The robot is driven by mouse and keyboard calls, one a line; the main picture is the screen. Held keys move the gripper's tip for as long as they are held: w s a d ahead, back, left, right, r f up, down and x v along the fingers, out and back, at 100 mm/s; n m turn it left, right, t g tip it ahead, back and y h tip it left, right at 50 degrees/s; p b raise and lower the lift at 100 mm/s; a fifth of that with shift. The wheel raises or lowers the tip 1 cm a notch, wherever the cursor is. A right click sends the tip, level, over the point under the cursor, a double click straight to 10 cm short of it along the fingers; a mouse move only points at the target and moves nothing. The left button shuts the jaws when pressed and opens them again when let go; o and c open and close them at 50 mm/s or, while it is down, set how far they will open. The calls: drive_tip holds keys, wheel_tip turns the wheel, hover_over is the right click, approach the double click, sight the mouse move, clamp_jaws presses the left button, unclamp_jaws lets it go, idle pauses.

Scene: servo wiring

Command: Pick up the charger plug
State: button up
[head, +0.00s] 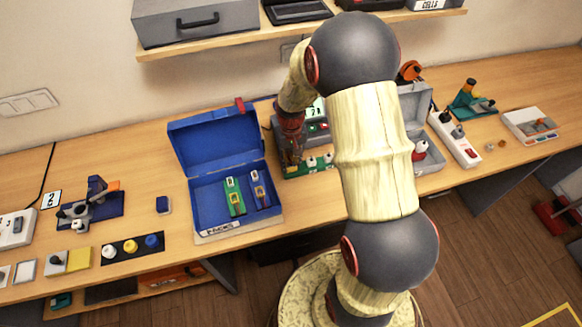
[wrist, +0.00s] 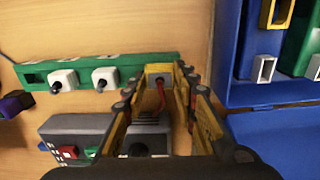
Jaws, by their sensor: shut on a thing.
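Two similar white plugs with black cords, a left one (wrist: 63,79) and a right one (wrist: 105,77), stand in the same strip. In the head view my gripper (head: 291,160) points down at the left end of the green strip (head: 322,170), and the held plug is hidden.
A grey device (wrist: 75,128) with red and green parts lies close beside my fingers. An open blue case (head: 208,204) with battery packs stands left of the gripper. A grey open case (head: 430,160) and a white power strip (head: 455,140) are to the right. A shelf (head: 225,41) hangs above.

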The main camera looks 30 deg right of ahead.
sight(292, 165)
drive_tip(key=shift+r, duration=0.1)
drive_tip(key=shift+r, duration=0.55)
wheel_tip(292, 165, up, 3)
drive_tip(key=shift+s+d+f+p, duration=0.1)
drive_tip(key=shift+s+f+p, duration=0.1)
drive_tip(key=shift+p, duration=0.1)
drive_tip(key=s+d+r, duration=0.2)
drive_tip(key=s+r, duration=0.2)
drive_tip(key=s, duration=0.2)
drive_tip(key=s+d+r+p, duration=0.1)
drive_tip(key=s+d+r, duration=0.1)
drive_tip(key=s+r, duration=0.3)
drive_tip(key=shift+s+d, duration=0.3)
drive_tip(key=shift+s, duration=0.55)
